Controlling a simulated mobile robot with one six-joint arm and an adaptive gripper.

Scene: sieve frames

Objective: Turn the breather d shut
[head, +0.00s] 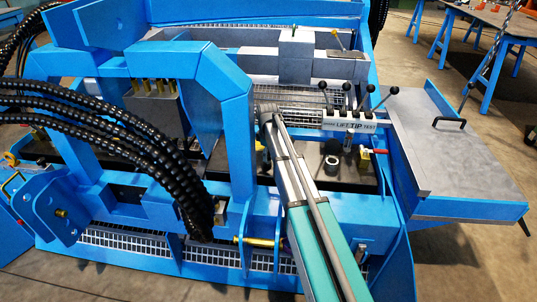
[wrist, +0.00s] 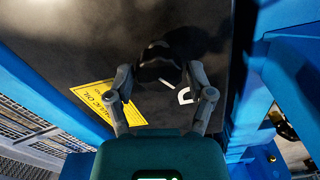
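In the wrist view a black round cap (wrist: 158,52), which I take as breather d, stands on a dark plate. A pale line (wrist: 167,83) shows at its near side, and a white letter D label (wrist: 185,96) is beside it on the right. My gripper (wrist: 160,76) has its two fingers spread wide, one to the left and one to the right of the cap's near part. I cannot tell whether either fingertip touches the cap. In the head view my arm reaches into the blue frame; the gripper and breather d cannot be made out there.
A yellow oil label (wrist: 97,100) lies left of my gripper. Blue beams flank both sides in the wrist view. In the head view, a lever bank (head: 350,121) with black knobs, a red-handled valve (head: 374,151) and black hoses (head: 110,125) stand near my arm.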

